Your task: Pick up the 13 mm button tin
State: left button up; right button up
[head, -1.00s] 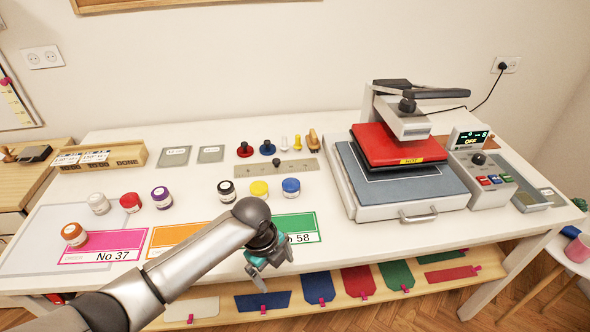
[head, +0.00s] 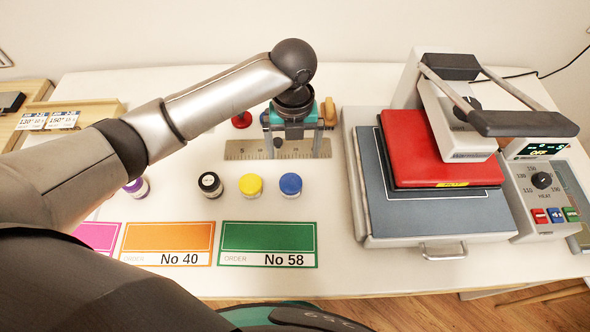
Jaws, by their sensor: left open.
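Several small round tins stand in a row on the white table. I see a purple one (head: 137,188) partly behind my left arm, a black-lidded one (head: 210,185), a yellow one (head: 250,186) and a blue one (head: 290,185). I cannot read any size marks, so I cannot tell which is the 13 mm button tin. My left gripper (head: 293,153) is open, pointing down over the metal ruler (head: 240,150), behind the blue and yellow tins. Nothing shows between its fingers. My right gripper is not in view.
A heat press with a red plate (head: 415,150) stands at the right, with its control box (head: 545,195). Order cards, orange (head: 167,237) and green (head: 268,237), lie in front of the tins. A red-topped stamp (head: 241,119) stands behind the ruler.

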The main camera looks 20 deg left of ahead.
pick_arm(q)
send_over(291, 182)
jog(key=f, duration=0.8)
jog(key=shift+d+f+b, duration=0.15)
jog(key=shift+d+b, duration=0.15)
jog(key=shift+a+f, duration=0.15)
jog(key=shift+f, duration=1.4)
jog(key=shift+a+f, duration=0.15)
jog(key=shift+f, duration=1.4)
jog(key=shift+c, duration=0.2)
jog(key=c, duration=1.4)
jog(key=shift+r, duration=0.15)
jog(key=shift+c, duration=0.2)
